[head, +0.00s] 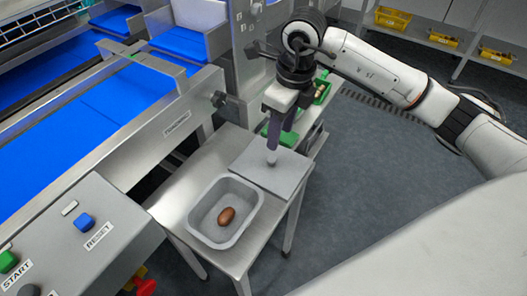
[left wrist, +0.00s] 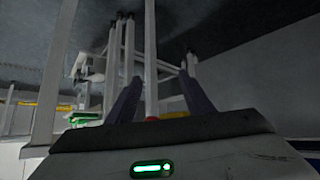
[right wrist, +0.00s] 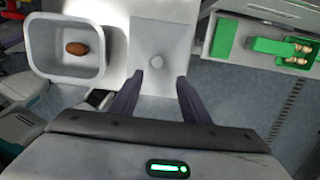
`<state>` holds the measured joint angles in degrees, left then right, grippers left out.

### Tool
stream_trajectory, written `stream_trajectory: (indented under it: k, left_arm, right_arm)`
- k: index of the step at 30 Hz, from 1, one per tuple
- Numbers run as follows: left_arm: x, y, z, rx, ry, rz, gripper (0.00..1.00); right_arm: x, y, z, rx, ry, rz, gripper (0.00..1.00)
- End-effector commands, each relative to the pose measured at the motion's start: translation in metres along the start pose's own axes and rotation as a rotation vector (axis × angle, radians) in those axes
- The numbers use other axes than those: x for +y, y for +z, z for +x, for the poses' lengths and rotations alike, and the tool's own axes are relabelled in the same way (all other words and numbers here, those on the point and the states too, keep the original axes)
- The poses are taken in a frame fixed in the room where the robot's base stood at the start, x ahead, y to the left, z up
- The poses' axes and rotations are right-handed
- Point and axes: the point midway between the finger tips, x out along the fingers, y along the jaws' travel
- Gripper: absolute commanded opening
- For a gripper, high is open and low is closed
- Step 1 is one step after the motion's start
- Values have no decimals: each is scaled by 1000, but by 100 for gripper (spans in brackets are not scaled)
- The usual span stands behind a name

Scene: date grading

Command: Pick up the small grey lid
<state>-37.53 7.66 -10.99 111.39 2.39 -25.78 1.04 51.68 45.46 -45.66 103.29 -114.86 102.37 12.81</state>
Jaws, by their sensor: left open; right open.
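The small grey lid (head: 262,174) lies flat on the steel side table, with a small round knob (right wrist: 157,61) at its middle. It sits beside a grey tub (head: 214,237) that holds one brown date (head: 226,215). My right gripper (head: 272,150) points down over the lid, close to the knob. In the right wrist view my right gripper (right wrist: 157,88) has its two fingers apart with nothing between them, and the knob shows just beyond their tips. My left gripper (left wrist: 160,90) is open and empty in the left wrist view, away from the lid.
A conveyor with a blue belt (head: 95,110) and a control box with START and RESET buttons (head: 84,221) lie to the left. Green containers (right wrist: 265,42) stand beside the lid. Yellow bins (head: 392,18) sit on a far shelf.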

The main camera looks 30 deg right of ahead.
Motion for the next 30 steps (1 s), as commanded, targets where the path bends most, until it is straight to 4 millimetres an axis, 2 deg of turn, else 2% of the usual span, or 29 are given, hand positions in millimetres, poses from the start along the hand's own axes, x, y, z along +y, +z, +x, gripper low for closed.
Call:
stream_trajectory:
  k: [3, 8, 11, 21, 29, 30]
  left_arm:
    - [3, 22, -6, -43, 4, -7, 47]
    - [6, 38, -7, -72, 7, -9, 47]
    - [6, 36, -8, -71, 7, -10, 47]
    - [4, 20, -8, -45, 6, -8, 47]
    - [3, 19, -7, -42, 3, -8, 47]
    - [3, 19, -7, -42, 3, -8, 47]
  right_arm:
    - [2, -1, 22, 5, 4, -1, 43]
    - [2, 0, 38, 2, 4, -1, 43]
    - [3, 2, 44, 1, 5, -2, 43]
    - [6, 8, 88, 1, 5, -3, 43]
    - [5, 8, 92, -1, 4, -3, 43]
    - [5, 8, 92, -1, 4, -3, 39]
